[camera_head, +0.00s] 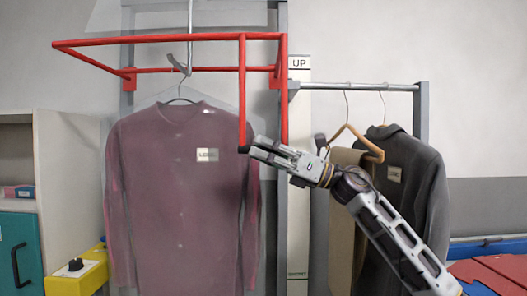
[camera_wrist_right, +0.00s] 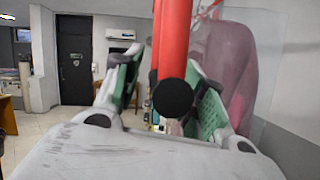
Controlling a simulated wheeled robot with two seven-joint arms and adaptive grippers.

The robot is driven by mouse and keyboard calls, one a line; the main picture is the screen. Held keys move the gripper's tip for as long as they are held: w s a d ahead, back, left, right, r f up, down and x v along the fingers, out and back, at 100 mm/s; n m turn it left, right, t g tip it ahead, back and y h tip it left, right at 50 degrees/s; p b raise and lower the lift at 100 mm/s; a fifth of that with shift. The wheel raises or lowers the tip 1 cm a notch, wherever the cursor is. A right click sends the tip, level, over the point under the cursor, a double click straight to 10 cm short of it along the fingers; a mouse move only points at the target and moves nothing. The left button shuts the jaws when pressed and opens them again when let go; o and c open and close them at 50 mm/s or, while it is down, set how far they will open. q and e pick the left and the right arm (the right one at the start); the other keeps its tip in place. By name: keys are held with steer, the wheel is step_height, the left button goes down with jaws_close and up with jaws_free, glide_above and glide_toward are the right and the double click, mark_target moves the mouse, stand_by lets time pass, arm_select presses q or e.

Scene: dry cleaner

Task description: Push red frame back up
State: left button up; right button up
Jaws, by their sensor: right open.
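The red frame (camera_head: 170,40) stands out from the wall as a roughly level rectangle high at the left of the head view. A red bar (camera_head: 242,95) hangs from its front right corner and ends in a black tip. My right gripper (camera_head: 262,148) is at the lower end of this bar. In the right wrist view the red bar (camera_wrist_right: 175,35) and its black round end (camera_wrist_right: 173,97) show between the open green-padded fingers. Whether the fingers touch the bar I cannot tell. My left gripper is not in view.
A mauve shirt (camera_head: 175,200) hangs from a hook under the frame. A white strip marked "UP" (camera_head: 299,63) stands right of it. A yellow box (camera_head: 80,270) is lower left.

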steer(key=shift+d, duration=0.1)
steer(key=v, duration=0.8)
steer(key=shift+w, duration=0.1)
stand_by(0.3)
